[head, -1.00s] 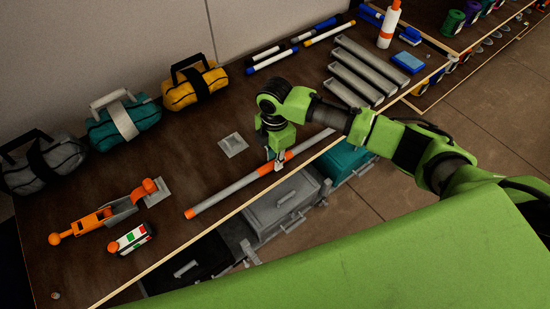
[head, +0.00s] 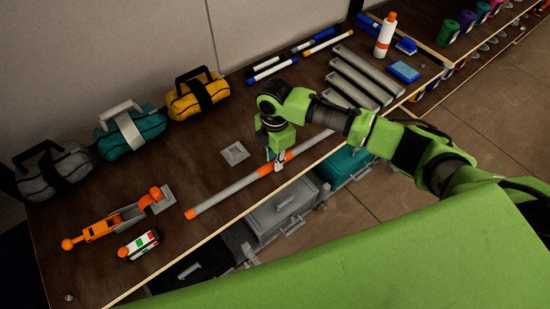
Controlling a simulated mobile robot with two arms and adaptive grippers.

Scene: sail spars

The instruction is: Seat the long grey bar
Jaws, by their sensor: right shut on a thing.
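The long grey bar (head: 233,189) has an orange band near its middle and an orange left end. It lies along the front part of the dark brown table, slanting up to the right. My right gripper (head: 278,164) points down over the bar's middle and is shut on it at the orange band. The bar looks at or very near the tabletop; I cannot tell whether it touches. Grey trough-like rails (head: 362,75) lie at the table's right part, partly behind my right arm. My left gripper is not in view.
A small grey square plate (head: 235,153) lies behind the bar. An orange tool (head: 110,226) and a white-orange block (head: 139,244) lie at the left. Bags (head: 131,135) stand along the wall. Several markers, a bottle (head: 385,36) and a blue block (head: 403,72) are at the right.

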